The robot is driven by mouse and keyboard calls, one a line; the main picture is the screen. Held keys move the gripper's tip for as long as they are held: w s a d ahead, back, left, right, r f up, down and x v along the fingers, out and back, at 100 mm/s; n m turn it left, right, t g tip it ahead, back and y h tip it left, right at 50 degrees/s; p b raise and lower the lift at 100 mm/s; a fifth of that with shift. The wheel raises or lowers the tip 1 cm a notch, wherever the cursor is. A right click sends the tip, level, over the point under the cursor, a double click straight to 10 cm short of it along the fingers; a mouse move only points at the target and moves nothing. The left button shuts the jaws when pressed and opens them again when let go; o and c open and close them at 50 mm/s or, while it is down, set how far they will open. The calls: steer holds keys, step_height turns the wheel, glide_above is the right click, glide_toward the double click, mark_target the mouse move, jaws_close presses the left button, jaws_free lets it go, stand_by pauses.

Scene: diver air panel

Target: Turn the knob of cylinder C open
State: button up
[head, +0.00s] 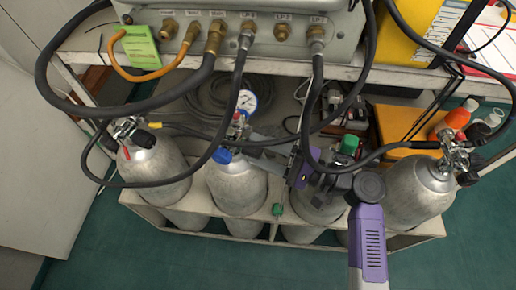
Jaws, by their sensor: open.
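Several grey cylinders stand in a row in a pale rack (160,213). No letter is readable on them, so I cannot tell for certain which is cylinder C. The third from the left (318,205) has a green knob (349,145) near its top and is partly hidden by my arm. The second cylinder (237,187) has a blue knob (222,155) and a pressure gauge (247,101). My gripper (258,146) is open, reaching left over the third cylinder, with its fingers near the second cylinder's valve. Contact there cannot be told.
The leftmost cylinder (155,172) and rightmost cylinder (418,192) flank these. Black hoses (238,95) loop from the panel (245,30) down across the valves and close to my gripper. An orange bottle (457,118) stands at the right. The green floor (170,262) in front is clear.

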steer(key=v, duration=0.7)
steer(key=shift+p, duration=0.35)
steer(key=shift+s+f, duration=0.1)
steer(key=shift+s, duration=0.1)
